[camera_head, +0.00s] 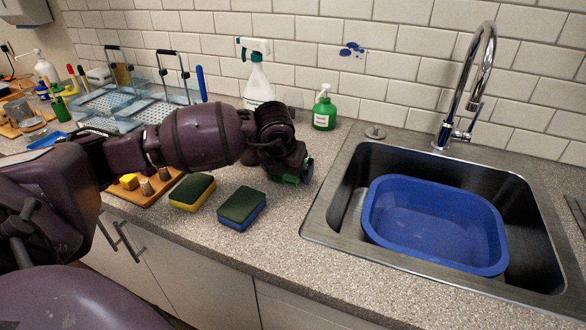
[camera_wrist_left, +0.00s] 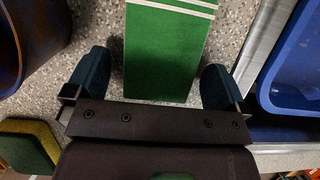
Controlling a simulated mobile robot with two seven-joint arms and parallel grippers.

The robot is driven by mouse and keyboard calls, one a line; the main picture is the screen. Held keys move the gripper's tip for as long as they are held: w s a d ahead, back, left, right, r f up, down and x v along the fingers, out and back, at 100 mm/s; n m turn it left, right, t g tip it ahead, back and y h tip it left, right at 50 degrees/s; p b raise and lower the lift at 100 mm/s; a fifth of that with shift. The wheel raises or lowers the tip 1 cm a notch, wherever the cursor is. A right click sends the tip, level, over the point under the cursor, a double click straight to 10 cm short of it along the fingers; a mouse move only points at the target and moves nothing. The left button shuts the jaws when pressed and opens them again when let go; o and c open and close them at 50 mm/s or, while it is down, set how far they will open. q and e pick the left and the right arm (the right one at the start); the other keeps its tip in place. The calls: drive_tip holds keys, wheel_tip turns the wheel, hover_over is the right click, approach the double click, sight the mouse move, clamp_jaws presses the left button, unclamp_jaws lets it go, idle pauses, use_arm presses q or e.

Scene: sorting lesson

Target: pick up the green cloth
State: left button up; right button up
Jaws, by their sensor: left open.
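The green cloth (camera_wrist_left: 168,55) lies on the speckled counter in the left wrist view. It is a flat green strip with white stripes near its far end. My left gripper (camera_wrist_left: 157,80) is open, with one dark blue finger on each side of the cloth; I cannot tell if they touch the counter. In the head view my left gripper (camera_head: 293,172) points down at the counter left of the sink, and hides most of the cloth; only a bit of green (camera_head: 290,180) shows under it. My right gripper is not in view.
A steel sink (camera_head: 345,195) holding a blue basin (camera_head: 430,245) stands right of the gripper. Two sponges, green-yellow (camera_head: 192,191) and green-blue (camera_head: 241,207), lie to the left. A spray bottle (camera_head: 258,85) and a green soap bottle (camera_head: 324,110) stand behind. The front counter is clear.

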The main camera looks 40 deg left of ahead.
use_arm(q)
drive_tip(key=shift+r, duration=0.1)
drive_tip(key=shift+c, duration=0.8)
drive_tip(key=c, duration=0.9)
wheel_tip(320, 180, up, 20)
drive_tip(key=shift+p, duration=1.05)
